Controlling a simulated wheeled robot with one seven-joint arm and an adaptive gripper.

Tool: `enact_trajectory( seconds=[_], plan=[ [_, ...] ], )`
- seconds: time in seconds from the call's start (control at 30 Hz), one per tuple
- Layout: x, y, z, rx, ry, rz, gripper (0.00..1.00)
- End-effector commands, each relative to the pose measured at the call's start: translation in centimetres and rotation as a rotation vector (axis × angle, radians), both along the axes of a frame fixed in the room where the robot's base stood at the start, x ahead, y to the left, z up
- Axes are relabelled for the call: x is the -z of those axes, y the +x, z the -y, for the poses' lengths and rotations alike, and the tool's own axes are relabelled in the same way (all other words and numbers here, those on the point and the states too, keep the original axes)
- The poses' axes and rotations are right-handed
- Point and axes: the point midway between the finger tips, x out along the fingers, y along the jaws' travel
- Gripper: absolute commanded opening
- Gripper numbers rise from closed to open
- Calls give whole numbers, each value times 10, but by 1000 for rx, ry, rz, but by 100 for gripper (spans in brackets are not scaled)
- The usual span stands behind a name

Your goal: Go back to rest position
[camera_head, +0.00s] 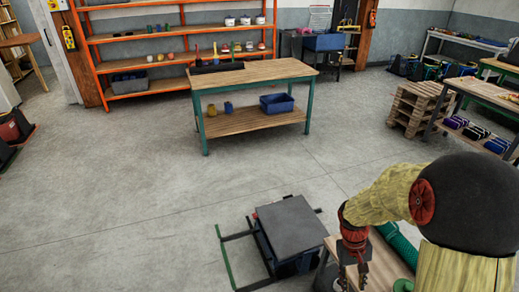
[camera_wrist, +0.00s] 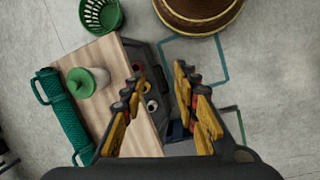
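My gripper (camera_wrist: 160,76) is open in the wrist view, with its two yellow-and-black fingers apart. Nothing shows held between them. In the head view my gripper (camera_head: 354,262) hangs at the lower right, pointing down over a wooden bench top (camera_head: 384,268). In the wrist view the wooden top (camera_wrist: 115,58) lies under and left of the left finger. A dark container with a few small round items shows beneath and between the fingers, partly hidden by them.
A white jar with a green lid (camera_wrist: 80,83) and a green net roll (camera_wrist: 62,118) are on the wooden top. A green basket (camera_wrist: 101,14) and a brown round container (camera_wrist: 198,12) stand beyond. A grey-topped box (camera_head: 291,226) is left of my arm. Open floor (camera_head: 130,200) lies further left.

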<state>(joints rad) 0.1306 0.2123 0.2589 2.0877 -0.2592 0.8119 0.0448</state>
Motion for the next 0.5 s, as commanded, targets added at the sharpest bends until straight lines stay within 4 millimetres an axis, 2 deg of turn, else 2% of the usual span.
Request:
enact_trajectory(
  seconds=[0.03, 0.2, 0.5],
  plan=[
    [-22, -6, -8, 8, 10, 29, 30],
    [-77, -31, -32, 32, 49, 113, 30],
    [-155, -76, -70, 60, 117, 301, 30]
  ],
)
